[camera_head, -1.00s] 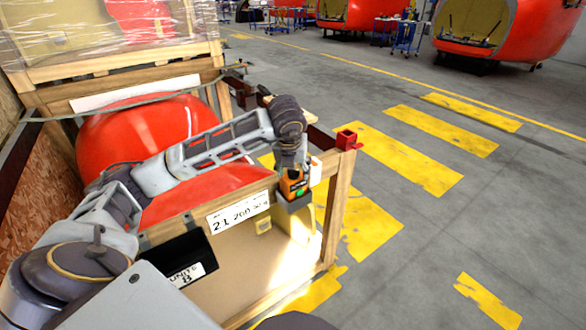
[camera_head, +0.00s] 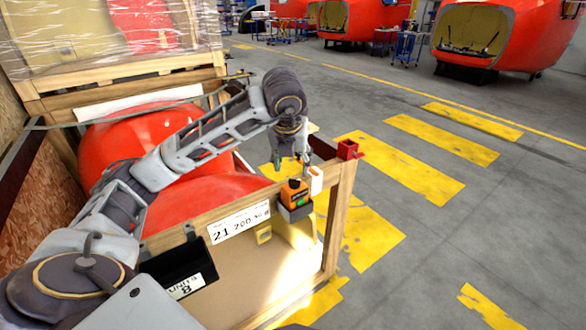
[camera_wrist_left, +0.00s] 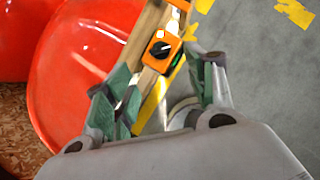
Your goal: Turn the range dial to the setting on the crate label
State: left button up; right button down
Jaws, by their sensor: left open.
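The orange instrument (camera_head: 294,193) sits in a dark holder on the top edge of the wooden crate. In the left wrist view its face (camera_wrist_left: 161,49) carries a round black dial (camera_wrist_left: 160,50) with a light pointer mark; the setting is too small to read. The crate label (camera_head: 238,222) reads "21 200" with a small unit I cannot make out. My left gripper (camera_head: 291,163) is open just above and behind the instrument, apart from it. In the wrist view its green fingers (camera_wrist_left: 165,92) are spread, with the dial beyond them. My right gripper is not in view.
The crate (camera_head: 335,225) holds a large red nosecone (camera_head: 200,205). A red corner bracket (camera_head: 347,150) and a white block (camera_head: 315,180) stand near the instrument. A black bin (camera_head: 178,262) marked "UNITS 8" hangs at the crate's front. The floor to the right is clear.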

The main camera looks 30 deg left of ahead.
pick_arm(q)
jog(key=shift+v, duration=1.3)
